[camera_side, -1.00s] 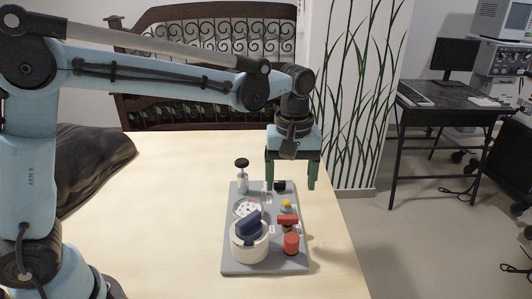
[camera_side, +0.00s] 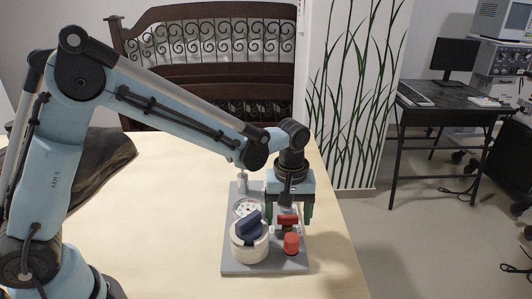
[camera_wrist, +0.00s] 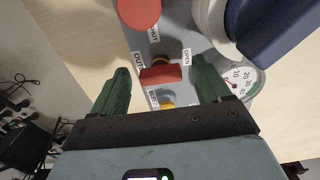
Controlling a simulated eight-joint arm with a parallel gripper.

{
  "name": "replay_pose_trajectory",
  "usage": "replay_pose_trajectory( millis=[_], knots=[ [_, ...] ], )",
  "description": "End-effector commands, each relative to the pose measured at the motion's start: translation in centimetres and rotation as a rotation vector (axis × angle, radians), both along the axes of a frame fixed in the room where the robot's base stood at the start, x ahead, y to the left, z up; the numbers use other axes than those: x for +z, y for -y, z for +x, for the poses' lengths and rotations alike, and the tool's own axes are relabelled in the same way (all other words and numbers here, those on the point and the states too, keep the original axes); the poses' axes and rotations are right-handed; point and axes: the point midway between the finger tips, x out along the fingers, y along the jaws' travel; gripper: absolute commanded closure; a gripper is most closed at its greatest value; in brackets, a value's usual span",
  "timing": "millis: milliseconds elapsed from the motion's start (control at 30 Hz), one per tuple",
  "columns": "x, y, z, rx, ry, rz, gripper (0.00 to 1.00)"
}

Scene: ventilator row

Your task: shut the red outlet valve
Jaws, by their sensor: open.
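The red outlet valve handle (camera_side: 288,219) is a short red bar on the grey panel (camera_side: 236,267). In the wrist view the red handle (camera_wrist: 160,75) lies crosswise on a brass stem, beside labels reading "OPEN" and partly "OUT". My gripper (camera_side: 290,212) is open over the valve, its green fingers pointing down. In the wrist view my gripper (camera_wrist: 160,83) has one finger off each end of the bar, with gaps on both sides. The side view does not show clearly how far above the panel the fingertips are.
A red cylinder (camera_side: 291,244) stands just in front of the valve. A white drum with a blue knob (camera_side: 249,226) stands to its left, with a round gauge (camera_side: 245,208) behind. A yellow button (camera_wrist: 167,105) is close by. The table's right edge is near.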

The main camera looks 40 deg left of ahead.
Motion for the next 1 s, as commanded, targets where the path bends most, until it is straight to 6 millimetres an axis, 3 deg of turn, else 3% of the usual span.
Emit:
replay_pose_trajectory(
  millis=[33, 400, 733, 1000],
  knots=[
    [0.01, 0.00, 0.00, 0.000, 0.000, 0.000, 0.26],
    [0.04, 0.00, 0.00, 0.000, 0.000, 0.000, 0.80],
    [0.06, -0.03, -0.01, -0.059, 0.000, 0.000, 0.80],
    [0.06, -0.11, -0.05, -0.243, 0.000, 0.000, 0.80]
  ],
)
